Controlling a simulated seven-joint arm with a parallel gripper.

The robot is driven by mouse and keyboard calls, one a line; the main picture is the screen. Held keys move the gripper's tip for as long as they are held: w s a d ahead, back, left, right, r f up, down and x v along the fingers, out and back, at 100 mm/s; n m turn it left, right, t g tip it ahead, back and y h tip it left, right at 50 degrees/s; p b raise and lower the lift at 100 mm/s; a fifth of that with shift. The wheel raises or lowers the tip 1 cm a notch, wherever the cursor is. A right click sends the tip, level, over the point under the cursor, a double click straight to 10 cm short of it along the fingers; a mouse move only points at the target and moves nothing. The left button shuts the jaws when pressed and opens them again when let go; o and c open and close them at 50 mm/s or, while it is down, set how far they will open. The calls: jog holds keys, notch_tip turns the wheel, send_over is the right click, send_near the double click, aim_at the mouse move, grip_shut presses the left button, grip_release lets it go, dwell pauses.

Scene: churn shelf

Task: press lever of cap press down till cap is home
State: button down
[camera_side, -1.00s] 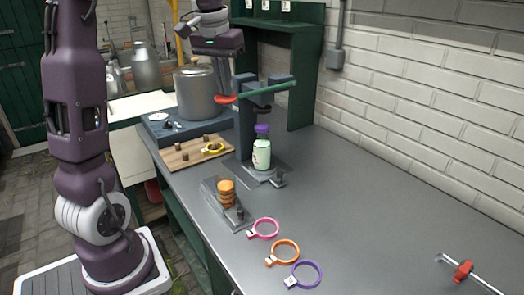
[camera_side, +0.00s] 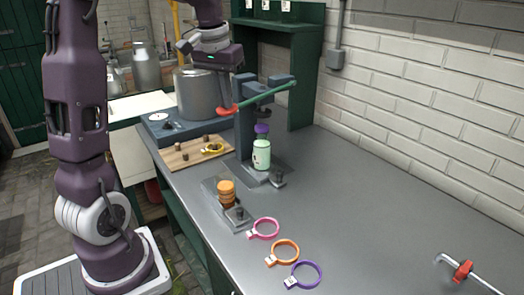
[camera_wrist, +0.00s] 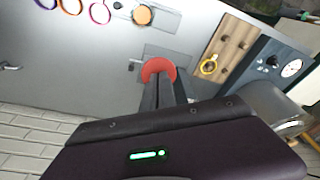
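The cap press (camera_side: 245,125) stands on the bench with a green lever (camera_side: 268,95) sloping down to a red grip (camera_side: 227,110) at its left end. A pale green bottle (camera_side: 262,155) stands upright under the press, with a purple cap (camera_side: 262,129) on top. A small gap shows between the press ram (camera_side: 263,113) and the cap. My gripper (camera_wrist: 163,84) has its fingers close together, at the red grip, which also shows in the wrist view (camera_wrist: 158,68). It looks shut from above, not clamped around the grip. The bottle is hidden in the wrist view.
Orange discs (camera_side: 226,190) are stacked in front. Pink, orange and purple rings lie nearer. The bench at right is mostly clear.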

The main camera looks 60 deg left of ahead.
jog(key=shift+f, duration=0.15)
jog(key=shift+f, duration=0.7)
jog(key=shift+w+f, duration=0.15)
jog(key=shift+f, duration=0.65)
